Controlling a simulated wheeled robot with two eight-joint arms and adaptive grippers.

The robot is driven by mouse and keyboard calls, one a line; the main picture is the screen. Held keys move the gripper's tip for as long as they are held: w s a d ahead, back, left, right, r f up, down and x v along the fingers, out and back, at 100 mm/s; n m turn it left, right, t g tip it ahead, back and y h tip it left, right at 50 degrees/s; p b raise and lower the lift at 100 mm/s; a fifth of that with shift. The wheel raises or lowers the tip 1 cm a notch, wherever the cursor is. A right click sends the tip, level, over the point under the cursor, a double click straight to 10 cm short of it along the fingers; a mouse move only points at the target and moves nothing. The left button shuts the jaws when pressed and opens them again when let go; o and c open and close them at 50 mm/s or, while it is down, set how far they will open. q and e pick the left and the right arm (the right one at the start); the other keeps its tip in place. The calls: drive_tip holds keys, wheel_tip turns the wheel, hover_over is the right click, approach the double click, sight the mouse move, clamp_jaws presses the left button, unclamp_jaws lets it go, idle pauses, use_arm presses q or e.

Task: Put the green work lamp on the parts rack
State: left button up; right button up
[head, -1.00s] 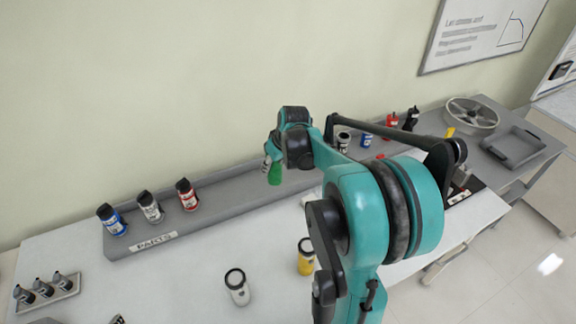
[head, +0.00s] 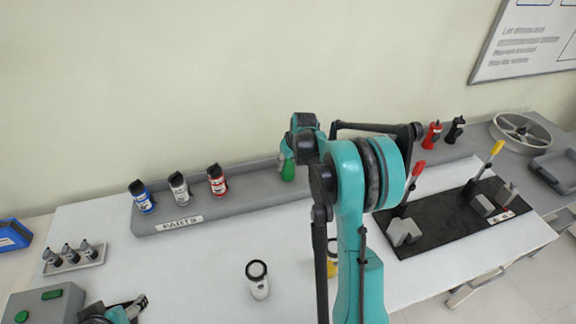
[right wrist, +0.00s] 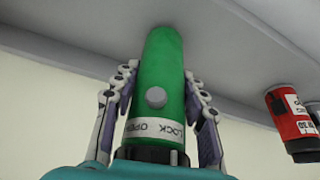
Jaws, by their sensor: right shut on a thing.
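The green work lamp (head: 288,169) is held by my right gripper (head: 286,158) above or at the grey parts rack (head: 256,194), right of the red canister. In the right wrist view the fingers (right wrist: 160,92) close on both sides of the lamp (right wrist: 157,65), which points away towards the grey rack surface (right wrist: 75,52). Whether the lamp touches the rack I cannot tell. My arm hides part of the rack. What looks like my left gripper (head: 137,305) is at the bottom left edge, partly cut off; its opening is unclear.
Blue (head: 142,197), white (head: 179,188) and red (head: 217,180) canisters stand on the rack's left part. A white lamp (head: 257,280) and a partly hidden yellow one (head: 332,258) stand on the bench. A black clamp board (head: 440,228) lies right of my arm.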

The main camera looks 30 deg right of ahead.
drive_tip(key=shift+f, duration=0.3)
drive_tip(key=shift+r, duration=0.1)
drive_tip(key=o, duration=1.4)
